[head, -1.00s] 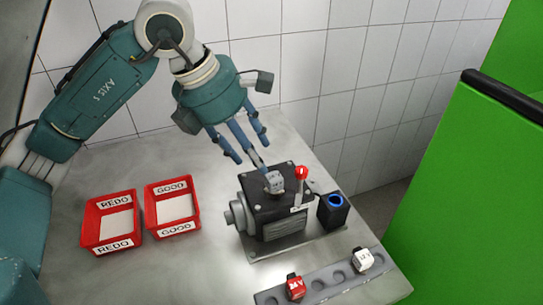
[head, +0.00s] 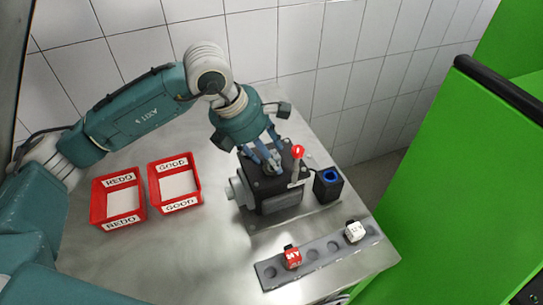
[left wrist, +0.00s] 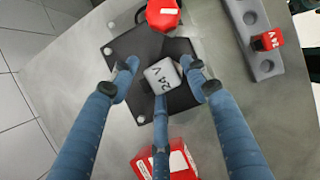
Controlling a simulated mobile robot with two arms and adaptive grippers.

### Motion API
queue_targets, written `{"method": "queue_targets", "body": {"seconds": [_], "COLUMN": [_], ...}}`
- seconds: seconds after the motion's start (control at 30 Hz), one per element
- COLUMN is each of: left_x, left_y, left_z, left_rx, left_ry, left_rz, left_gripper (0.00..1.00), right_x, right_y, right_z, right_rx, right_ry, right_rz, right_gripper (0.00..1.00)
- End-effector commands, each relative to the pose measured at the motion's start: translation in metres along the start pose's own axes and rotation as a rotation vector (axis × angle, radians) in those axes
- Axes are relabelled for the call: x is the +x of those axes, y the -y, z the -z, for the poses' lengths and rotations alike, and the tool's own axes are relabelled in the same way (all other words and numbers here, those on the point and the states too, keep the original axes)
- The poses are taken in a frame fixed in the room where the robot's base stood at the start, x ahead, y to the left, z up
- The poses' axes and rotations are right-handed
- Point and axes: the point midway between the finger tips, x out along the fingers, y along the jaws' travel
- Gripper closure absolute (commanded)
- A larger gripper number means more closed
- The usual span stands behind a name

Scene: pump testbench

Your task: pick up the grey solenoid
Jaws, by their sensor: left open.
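The grey solenoid (left wrist: 163,76), a light block marked 24 V, sits on top of the dark pump block (left wrist: 150,45), which also shows in the head view (head: 270,190). My left gripper (left wrist: 160,82) is open around the solenoid from above. Two blue fingers are at its left and right sides, and a third is at its lower side. Whether they touch it I cannot tell. In the head view the same gripper (head: 268,160) is over the block and its fingers partly hide the solenoid. My right gripper is not in view.
A red-knobbed lever (head: 298,152) rises beside the solenoid. A dark box with a blue ring (head: 328,184) stands right of the pump. A grey rail (head: 333,248) holds a red (head: 291,257) and a white solenoid (head: 355,231). Red REDO (head: 119,219) and GOOD (head: 175,204) bins stand left.

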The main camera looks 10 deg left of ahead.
Motion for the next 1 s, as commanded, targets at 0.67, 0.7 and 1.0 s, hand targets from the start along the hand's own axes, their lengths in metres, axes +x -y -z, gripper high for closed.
{"method": "queue_targets", "body": {"seconds": [0.67,0.7,1.0], "left_x": [0.001,0.001,-0.015], "left_y": [-0.001,-0.001,-0.002], "left_z": [-0.001,-0.001,-0.008], "left_rx": [-0.001,-0.001,-0.001], "left_ry": [0.002,0.002,0.006], "left_rz": [-0.001,-0.001,-0.004], "left_gripper": [1.0,1.0,1.0], "right_x": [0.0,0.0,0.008], "right_y": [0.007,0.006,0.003], "right_z": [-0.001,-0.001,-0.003], "right_rx": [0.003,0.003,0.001], "right_ry": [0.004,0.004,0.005], "right_rz": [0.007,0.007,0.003], "right_gripper": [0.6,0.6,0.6]}}
